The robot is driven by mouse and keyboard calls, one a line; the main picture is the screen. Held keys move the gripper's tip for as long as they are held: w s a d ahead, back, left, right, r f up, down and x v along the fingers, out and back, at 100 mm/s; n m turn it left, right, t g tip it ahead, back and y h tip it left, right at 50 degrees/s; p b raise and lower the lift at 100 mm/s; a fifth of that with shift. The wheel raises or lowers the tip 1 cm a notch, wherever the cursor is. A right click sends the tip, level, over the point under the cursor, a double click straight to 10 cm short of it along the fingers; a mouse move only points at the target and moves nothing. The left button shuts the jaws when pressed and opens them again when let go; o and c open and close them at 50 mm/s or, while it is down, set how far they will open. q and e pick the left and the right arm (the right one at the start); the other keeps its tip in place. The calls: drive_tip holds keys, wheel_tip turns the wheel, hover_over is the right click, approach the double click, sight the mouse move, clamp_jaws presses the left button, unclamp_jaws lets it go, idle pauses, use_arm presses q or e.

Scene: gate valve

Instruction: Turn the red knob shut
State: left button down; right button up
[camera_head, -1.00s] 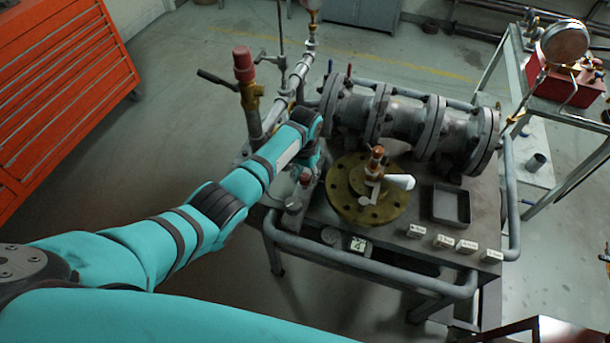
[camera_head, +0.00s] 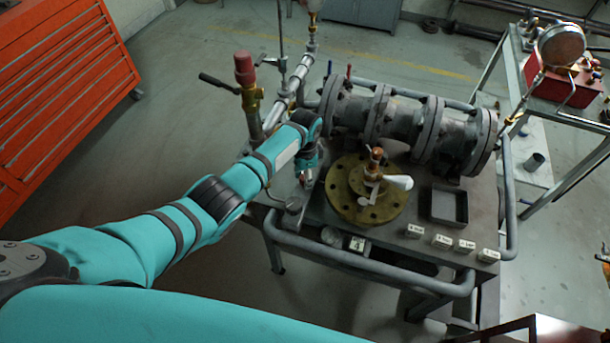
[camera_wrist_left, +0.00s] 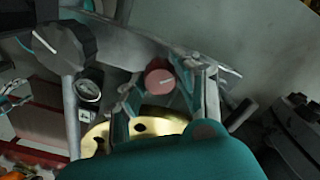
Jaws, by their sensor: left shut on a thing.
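The red knob (camera_wrist_left: 158,78) is round, with a pale line on its face. In the left wrist view it sits between the two fingers of my left gripper (camera_wrist_left: 163,82), which is shut on it. In the head view my left gripper (camera_head: 306,180) points down at the left part of the bench, left of the brass flange (camera_head: 345,206). There the gripper largely covers the knob. The wrist view also shows part of the brass flange (camera_wrist_left: 165,112) just beyond the fingers. My right gripper is not in view.
A flanged grey valve body (camera_head: 402,122) lies behind the brass flange. A pipe with a red cap (camera_head: 244,66) stands left of the gripper. A black tray (camera_head: 449,221) and small labels are at right. A dark knob (camera_wrist_left: 62,48) and gauge (camera_wrist_left: 88,90) are near the fingers.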

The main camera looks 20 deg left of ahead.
use_arm(q)
drive_tip(key=m, duration=0.4)
drive_tip(key=shift+m, duration=0.3)
drive_tip(key=shift+m+b, duration=0.35)
drive_tip(key=shift+m, duration=1.95)
drive_tip(key=c, duration=0.9)
unclamp_jaws()
drive_tip(key=shift+c, duration=0.2)
wheel_tip(320, 180, up, 12)
